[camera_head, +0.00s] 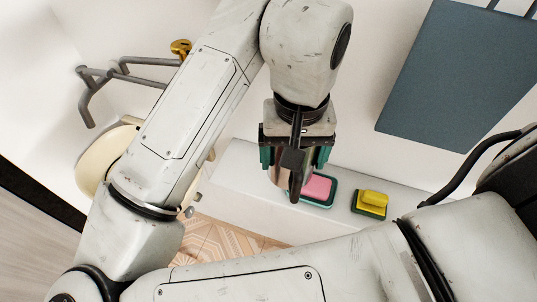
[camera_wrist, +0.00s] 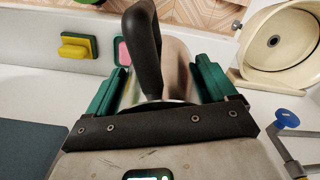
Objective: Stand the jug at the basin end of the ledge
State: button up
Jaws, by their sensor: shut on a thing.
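The jug has a shiny metal body (camera_wrist: 178,65) and a black handle (camera_wrist: 146,45). In the head view its coppery side (camera_head: 275,179) shows below my gripper (camera_head: 296,157), which is shut on it. In the wrist view the green fingers of my gripper (camera_wrist: 160,88) lie on both sides of the jug. The jug is over the white ledge (camera_head: 235,172); I cannot tell whether its base touches. The cream basin (camera_wrist: 252,62) is right of the jug in the wrist view. In the head view the basin (camera_head: 93,160) is at left, partly hidden by my arm.
A pink block (camera_head: 318,187) in a green dish lies close beside the jug on the ledge. A yellow block (camera_head: 373,199) on a green base lies farther right. Grey bars (camera_head: 150,61) stick out above the basin. A blue-grey panel (camera_head: 450,80) is at upper right.

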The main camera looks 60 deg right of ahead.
jog(key=shift+w+d+f+p, duration=0.25)
jog(key=shift+w+d+f, duration=0.5)
jog(key=shift+w+f, duration=1.3)
jog(key=shift+w+d+f+p, duration=0.2)
jog(key=shift+w+d+f, duration=0.6)
jog(key=shift+w+f, duration=1.25)
jog(key=shift+w+d+f+p, duration=0.25)
jog(key=shift+w+d+f, duration=0.5)
jog(key=shift+w+f, duration=1.3)
jog(key=shift+s+f, duration=0.15)
jog(key=shift+f, duration=0.05)
jog(key=shift+f, duration=0.1)
jog(key=o, duration=0.9)
jog(key=shift+o, duration=0.2)
notch_tip(320, 180, up, 8)
jog(key=shift+b, duration=0.35)
